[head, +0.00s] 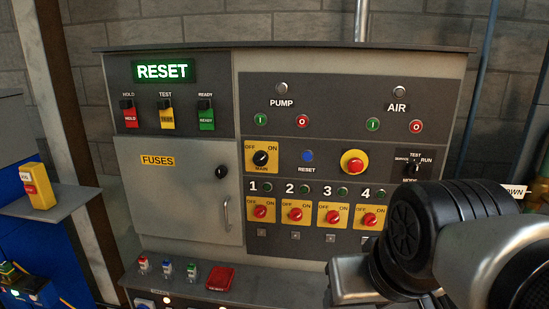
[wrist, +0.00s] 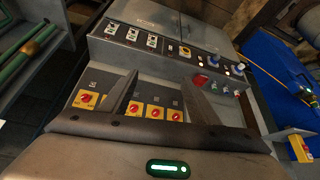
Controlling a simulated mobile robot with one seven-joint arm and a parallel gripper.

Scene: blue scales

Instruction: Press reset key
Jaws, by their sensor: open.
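A round blue button (head: 307,156) labelled RESET sits on the dark panel, between the MAIN OFF/ON switch (head: 261,158) and a red mushroom button on a yellow plate (head: 355,162). A lit green RESET sign (head: 163,71) glows at the panel's upper left. My arm comes in from the right in the head view, in front of the panel's lower right; my fingertips cannot be made out there. In the wrist view my gripper (wrist: 160,78) is open and empty, its fingers apart over the panel's lower part. The blue button is not seen in the wrist view.
Numbered red rotary switches (head: 296,214) line the panel below the blue button. A grey FUSES door (head: 190,195) with a handle is at left. A ledge below carries small coloured switches and a red cover (head: 220,278). A yellow box (head: 37,186) stands on a shelf at far left.

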